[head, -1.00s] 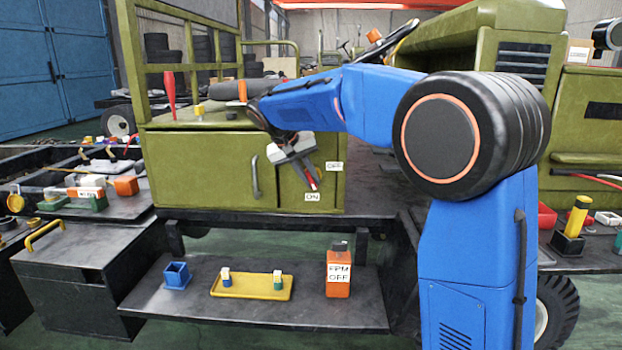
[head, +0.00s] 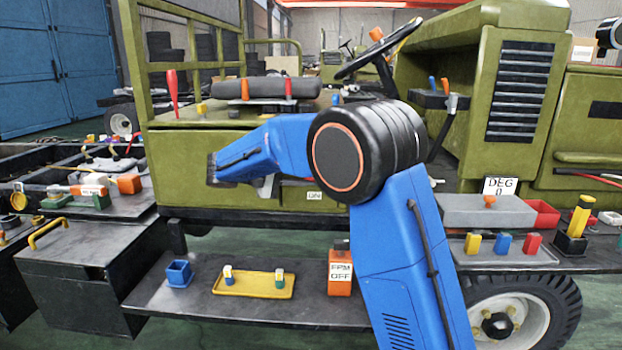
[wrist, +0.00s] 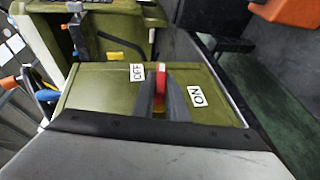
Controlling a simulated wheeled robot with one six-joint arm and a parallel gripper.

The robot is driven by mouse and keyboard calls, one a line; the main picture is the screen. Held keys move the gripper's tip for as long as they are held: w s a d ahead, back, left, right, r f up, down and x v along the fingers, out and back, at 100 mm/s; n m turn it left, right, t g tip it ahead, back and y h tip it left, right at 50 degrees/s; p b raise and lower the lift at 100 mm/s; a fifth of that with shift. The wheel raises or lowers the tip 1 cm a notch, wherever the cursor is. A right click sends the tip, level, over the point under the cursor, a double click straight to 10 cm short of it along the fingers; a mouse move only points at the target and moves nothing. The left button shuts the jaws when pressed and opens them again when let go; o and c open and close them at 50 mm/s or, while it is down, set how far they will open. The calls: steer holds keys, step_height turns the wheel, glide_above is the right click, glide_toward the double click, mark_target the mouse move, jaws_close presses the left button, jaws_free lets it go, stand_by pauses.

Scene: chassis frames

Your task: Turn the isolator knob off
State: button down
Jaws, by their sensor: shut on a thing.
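The isolator knob (wrist: 160,78) is a red handle on the olive panel (wrist: 100,88) in the wrist view. My gripper (wrist: 161,98) is shut on it, with a dark grey finger on either side. The knob's red tip shows beside the OFF label (wrist: 137,72), nearer to it than to the ON label (wrist: 196,96). Its base is hidden between the fingers. In the head view my arm covers the knob and most of the gripper. The ON label (head: 314,195) shows there below the arm, and the OFF label is hidden.
A grey block with a DEG sign (head: 501,187) stands at the right. A steering wheel (head: 378,48) is above.

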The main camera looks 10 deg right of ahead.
steer(key=shift+f+n+h, duration=0.1)
steer(key=shift+n+h, duration=0.3)
steer(key=shift+h, duration=0.7)
steer(key=c, duration=1.8)
jaws_free()
steer(key=shift+o, duration=0.2)
